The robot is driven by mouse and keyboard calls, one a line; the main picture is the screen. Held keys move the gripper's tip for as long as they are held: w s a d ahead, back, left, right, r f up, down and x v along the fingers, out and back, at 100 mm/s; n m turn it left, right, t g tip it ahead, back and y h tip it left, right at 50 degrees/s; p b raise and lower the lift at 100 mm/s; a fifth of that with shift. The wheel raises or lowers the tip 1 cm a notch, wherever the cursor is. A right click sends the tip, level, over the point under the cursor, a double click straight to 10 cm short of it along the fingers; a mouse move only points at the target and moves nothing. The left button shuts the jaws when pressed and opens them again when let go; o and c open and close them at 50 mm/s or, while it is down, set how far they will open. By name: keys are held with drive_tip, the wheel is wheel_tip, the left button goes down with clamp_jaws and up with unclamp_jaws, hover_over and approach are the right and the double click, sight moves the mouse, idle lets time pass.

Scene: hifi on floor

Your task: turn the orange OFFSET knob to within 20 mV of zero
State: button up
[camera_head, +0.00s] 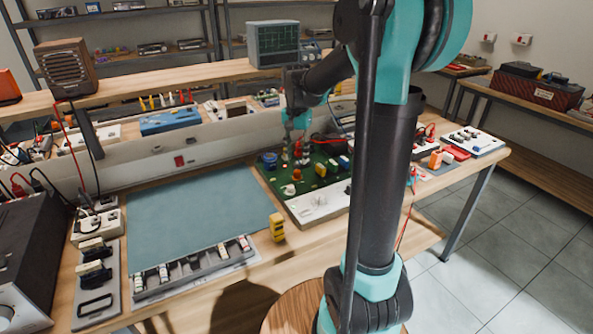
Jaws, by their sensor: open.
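A green circuit board (275,172) with a white front strip (318,205) lies on the bench right of the blue-grey mat. Small red, white, yellow and blue parts stand on it. I cannot make out which is the orange OFFSET knob; its label is too small to read, and the arm may hide part of the board. My gripper (298,145) is at the far part of the board, low over or among the parts. It is small and partly merges with them, but looks open; I cannot tell whether it touches anything. No millivolt reading is legible.
A blue-grey mat (195,212) lies left of the board. A yellow block (276,227) stands near its front right corner, beside a grey parts tray (192,270). An orange block (436,159) and cables lie to the right. A screened instrument (272,42) stands on the back shelf.

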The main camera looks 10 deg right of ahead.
sight(297, 170)
wheel_tip(297, 170, down, 7)
drive_tip(key=shift+r, duration=0.2)
drive_tip(key=shift+c, duration=0.5)
clamp_jaws()
